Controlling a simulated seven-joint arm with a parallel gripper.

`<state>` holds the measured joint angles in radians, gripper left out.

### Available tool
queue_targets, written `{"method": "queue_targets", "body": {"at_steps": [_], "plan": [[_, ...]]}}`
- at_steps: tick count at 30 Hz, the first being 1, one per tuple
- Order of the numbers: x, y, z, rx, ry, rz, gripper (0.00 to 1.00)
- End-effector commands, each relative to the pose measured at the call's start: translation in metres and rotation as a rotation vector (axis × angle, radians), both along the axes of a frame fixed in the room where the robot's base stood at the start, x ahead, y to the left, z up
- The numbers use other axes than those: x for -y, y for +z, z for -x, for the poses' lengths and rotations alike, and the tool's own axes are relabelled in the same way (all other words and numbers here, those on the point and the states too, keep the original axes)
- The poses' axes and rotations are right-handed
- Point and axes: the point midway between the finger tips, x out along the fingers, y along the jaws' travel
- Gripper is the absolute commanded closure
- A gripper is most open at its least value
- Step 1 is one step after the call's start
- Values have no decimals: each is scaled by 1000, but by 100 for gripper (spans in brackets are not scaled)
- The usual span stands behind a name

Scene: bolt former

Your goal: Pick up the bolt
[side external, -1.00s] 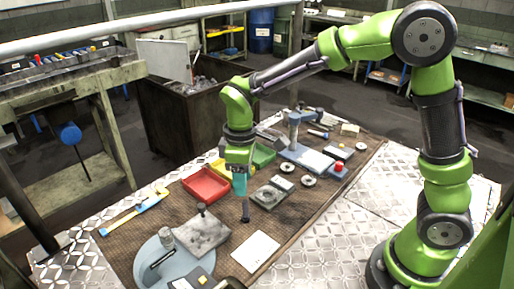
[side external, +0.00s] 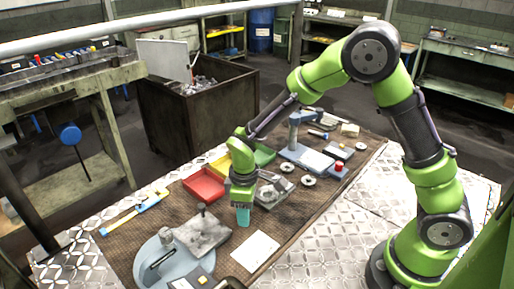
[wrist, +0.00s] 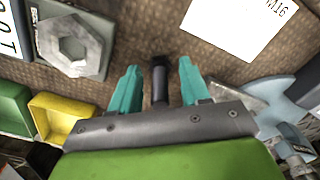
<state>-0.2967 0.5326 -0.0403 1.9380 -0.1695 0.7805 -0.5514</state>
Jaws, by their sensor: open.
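The bolt (wrist: 159,88) is dark, with a slim shank and a wider end by the brown mat. In the wrist view it stands between the two teal fingers of my gripper (wrist: 159,68), with a visible gap on each side. The fingers are open and do not appear to touch it. In the side view my gripper (side external: 243,217) points down low over the mat, and the bolt is hidden behind or between the fingers there.
A white card (side external: 256,251) lies on the brown mat in front of my gripper. A grey block (side external: 207,236) is close on the left. A red bin (side external: 205,187) stands behind left. A grey plate with a hexagon (wrist: 72,42) is nearby.

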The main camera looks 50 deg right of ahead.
Motion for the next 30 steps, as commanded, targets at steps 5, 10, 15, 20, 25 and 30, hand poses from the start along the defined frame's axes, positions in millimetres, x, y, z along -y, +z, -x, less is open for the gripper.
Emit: {"method": "queue_targets", "body": {"at_steps": [5,10,15,20,25,30], "plan": [[0,1,0,0,0,0,66],[0,1,0,0,0,0,92],[0,1,0,0,0,0,100],[0,1,0,1,0,-1,100],[0,5,-1,2,0,-1,100],[0,20,-1,4,0,-1,100]]}}
